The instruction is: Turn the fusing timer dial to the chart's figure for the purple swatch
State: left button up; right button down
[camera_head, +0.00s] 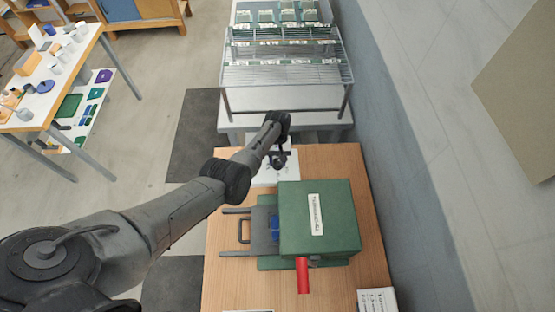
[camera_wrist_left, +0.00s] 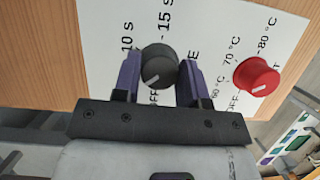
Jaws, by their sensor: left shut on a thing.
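The fusing timer dial is a black round knob (camera_wrist_left: 160,68) on a white panel (camera_wrist_left: 100,18) in the left wrist view, with "10 s", "15 s" and a partly hidden "OFF" printed around it. A short white line on the knob points to the lower left of that picture. My left gripper (camera_wrist_left: 158,80) has its two fingers on either side of the knob and is shut on it. In the head view my left gripper (camera_head: 278,160) is over the white panel behind the green press, and hides the dial. The right gripper is out of view.
A red knob (camera_wrist_left: 257,77) with °C marks sits beside the dial. The green press (camera_head: 335,220) with a red handle (camera_head: 303,275) stands on the wooden table (camera_head: 230,290). A white printed card (camera_head: 376,301), too small to read, lies front right. A wire rack (camera_head: 287,72) stands behind.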

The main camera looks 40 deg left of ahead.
pick_arm(q)
jog(key=shift+m+y, duration=0.4)
jog(key=shift+m, duration=0.7)
jog(key=o, duration=0.9)
jog(key=shift+w+r, duration=0.25)
jog(key=shift+r, duration=0.35)
jog(key=v, duration=1.2)
jog(key=shift+w+r+p, duration=0.15)
jog(key=shift+w+p, duration=0.15)
jog(key=shift+w, duration=0.1)
jog(key=shift+a, duration=0.1)
